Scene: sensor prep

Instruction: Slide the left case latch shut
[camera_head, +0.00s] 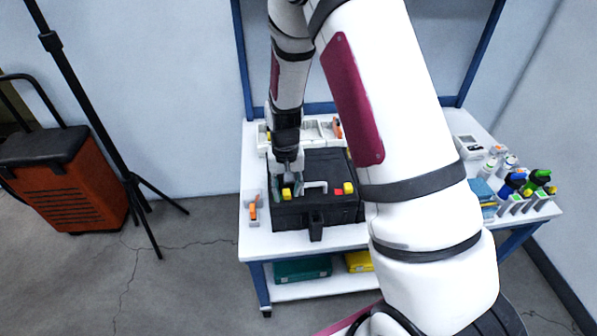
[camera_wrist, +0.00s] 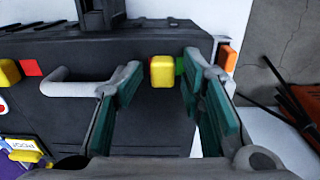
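The black case (camera_head: 318,215) lies on the white bench. Its left latch is a yellow block (camera_head: 287,193), with a green patch just beside it in the wrist view. My gripper (camera_head: 287,183) is over the left part of the case. In the wrist view my gripper (camera_wrist: 163,72) is open, with green-padded fingers on either side of the yellow left latch (camera_wrist: 162,72). Gaps show between the latch and both fingers. The other yellow latch (camera_wrist: 9,73) sits by a red patch (camera_wrist: 32,67). It also shows in the head view (camera_head: 348,188).
A grey bar handle (camera_head: 316,186) stands between the latches, close to one finger. An orange-handled item (camera_head: 253,207) lies left of the case. Bottles (camera_head: 515,180) and small boxes crowd the bench's right side. A black tripod (camera_head: 100,120) stands left of the bench.

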